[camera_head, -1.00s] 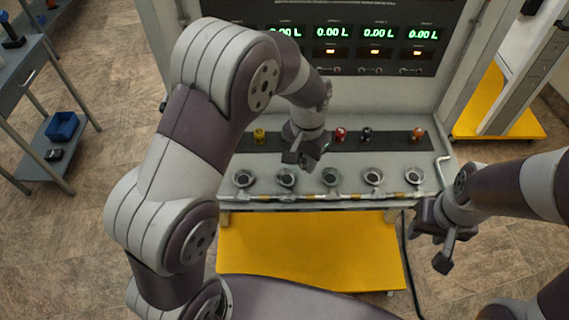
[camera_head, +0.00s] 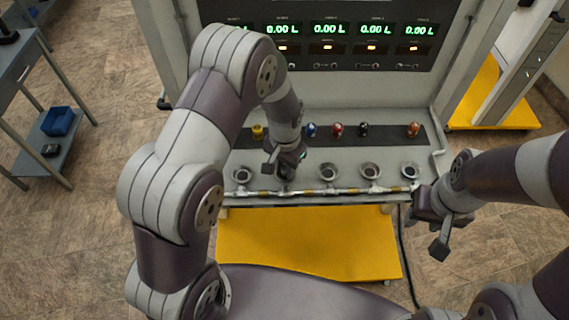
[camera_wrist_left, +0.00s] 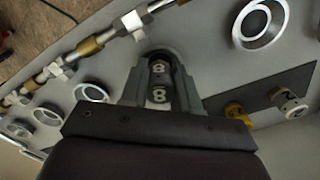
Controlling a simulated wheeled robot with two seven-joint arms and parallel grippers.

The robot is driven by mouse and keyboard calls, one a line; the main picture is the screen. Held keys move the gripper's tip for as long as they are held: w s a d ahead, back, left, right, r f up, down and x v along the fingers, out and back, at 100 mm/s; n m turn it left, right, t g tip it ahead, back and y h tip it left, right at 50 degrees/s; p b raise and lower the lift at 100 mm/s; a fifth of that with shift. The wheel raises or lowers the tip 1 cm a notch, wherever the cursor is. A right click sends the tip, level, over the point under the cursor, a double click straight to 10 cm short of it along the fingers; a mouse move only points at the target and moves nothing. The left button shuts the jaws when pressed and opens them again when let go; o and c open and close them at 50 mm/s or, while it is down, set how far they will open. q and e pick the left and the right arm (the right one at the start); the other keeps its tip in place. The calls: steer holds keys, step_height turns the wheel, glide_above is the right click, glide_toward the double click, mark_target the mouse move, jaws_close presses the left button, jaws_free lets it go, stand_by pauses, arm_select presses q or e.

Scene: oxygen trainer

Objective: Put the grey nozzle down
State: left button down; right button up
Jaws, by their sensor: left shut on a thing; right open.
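My left gripper (camera_head: 284,170) is over the second socket from the left in the front row. In the left wrist view, the left gripper (camera_wrist_left: 160,95) is shut on the grey nozzle (camera_wrist_left: 158,94), a small cylinder with pale number bands. A dark round opening shows behind the nozzle, in line with it. I cannot tell whether the nozzle touches the socket. The fingers and arm hide the nozzle in the head view. My right gripper (camera_head: 438,230) is open and empty, right of the bench front.
Yellow (camera_head: 258,132), blue (camera_head: 310,130), red (camera_head: 336,129), black (camera_head: 363,130) and orange (camera_head: 414,130) nozzles stand on the dark strip. Free sockets include the leftmost (camera_head: 242,175) and the middle one (camera_head: 328,173). A pipe with brass fittings (camera_head: 350,191) runs along the front edge.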

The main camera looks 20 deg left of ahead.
arm_select(q)
steer(key=shift+f, duration=0.25)
steer(key=c, duration=1.1)
jaws_free()
steer(key=shift+s, duration=0.1)
steer(key=shift+o, duration=1.4)
steer(key=shift+a, duration=0.2)
steer(key=shift+f, duration=0.1)
steer(key=shift+s, duration=0.1)
